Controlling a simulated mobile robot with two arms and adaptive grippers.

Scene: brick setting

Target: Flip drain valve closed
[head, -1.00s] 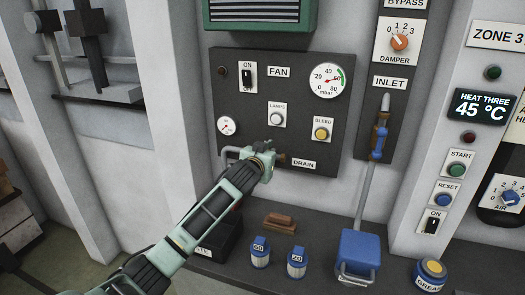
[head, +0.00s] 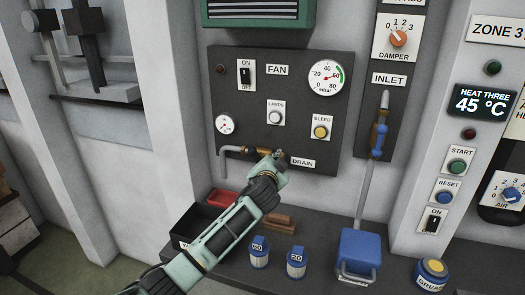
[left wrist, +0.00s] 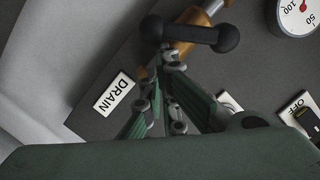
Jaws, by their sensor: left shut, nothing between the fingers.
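The drain valve (head: 265,150) is a brass fitting on a grey pipe at the lower part of the dark FAN panel, left of the DRAIN label (head: 303,163). In the left wrist view its brass body (left wrist: 183,48) carries a dark lever (left wrist: 195,34) with rounded ends, lying at an angle across the pipe. My left gripper (head: 277,156) is shut and empty just at the right, lower side of the valve. In the left wrist view its fingertips (left wrist: 170,60) are close below the lever; I cannot tell whether they touch. My right gripper is not in view.
Below the panel a shelf holds a black tray (head: 183,244), a red item (head: 222,198), brown blocks (head: 272,235), two small blue-topped jars (head: 259,252) and a blue box (head: 359,252). The inlet lever (head: 379,140) stands to the right. Wall space beneath the valve is mostly clear.

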